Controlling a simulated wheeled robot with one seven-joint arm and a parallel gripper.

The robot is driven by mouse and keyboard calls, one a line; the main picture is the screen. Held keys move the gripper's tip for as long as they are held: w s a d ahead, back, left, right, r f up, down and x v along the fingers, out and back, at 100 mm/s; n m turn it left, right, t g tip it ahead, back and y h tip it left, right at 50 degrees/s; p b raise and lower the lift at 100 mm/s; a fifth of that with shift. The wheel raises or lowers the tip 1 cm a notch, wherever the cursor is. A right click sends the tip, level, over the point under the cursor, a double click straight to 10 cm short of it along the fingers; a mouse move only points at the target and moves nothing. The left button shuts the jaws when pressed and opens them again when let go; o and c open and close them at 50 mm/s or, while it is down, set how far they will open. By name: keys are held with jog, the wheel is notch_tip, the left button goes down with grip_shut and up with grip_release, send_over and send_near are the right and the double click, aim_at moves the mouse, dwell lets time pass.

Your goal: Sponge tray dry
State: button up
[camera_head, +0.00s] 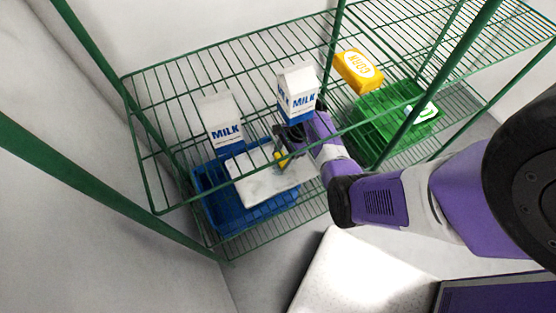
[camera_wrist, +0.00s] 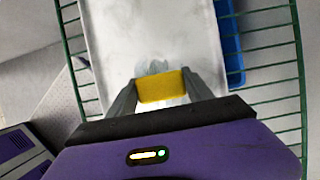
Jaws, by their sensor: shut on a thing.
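A yellow sponge (camera_wrist: 160,87) is held between the two fingers of my gripper (camera_wrist: 162,90). The sponge also shows in the head view (camera_head: 281,158), partly hidden by my gripper (camera_head: 288,145). A white tray (camera_head: 258,188) with grey mottling lies on the lower shelf, partly over a blue crate. It fills the upper middle of the wrist view (camera_wrist: 115,40). The sponge is over the tray; I cannot tell whether it touches the surface. A grey, wet-looking patch (camera_wrist: 155,67) shows on the tray just beyond the sponge.
Two milk cartons (camera_head: 222,122) (camera_head: 297,92) stand on the green wire rack near my gripper. A yellow corn box (camera_head: 359,71) and a green crate (camera_head: 372,139) are to the right. The blue crate (camera_head: 213,208) is under the tray. Rack posts and wires surround my arm.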

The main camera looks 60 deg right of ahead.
jog(key=shift+s+d, duration=0.65)
jog(key=shift+d, duration=0.25)
jog(key=shift+s+d, duration=0.6)
jog(key=shift+d, duration=0.25)
jog(key=shift+r, duration=0.1)
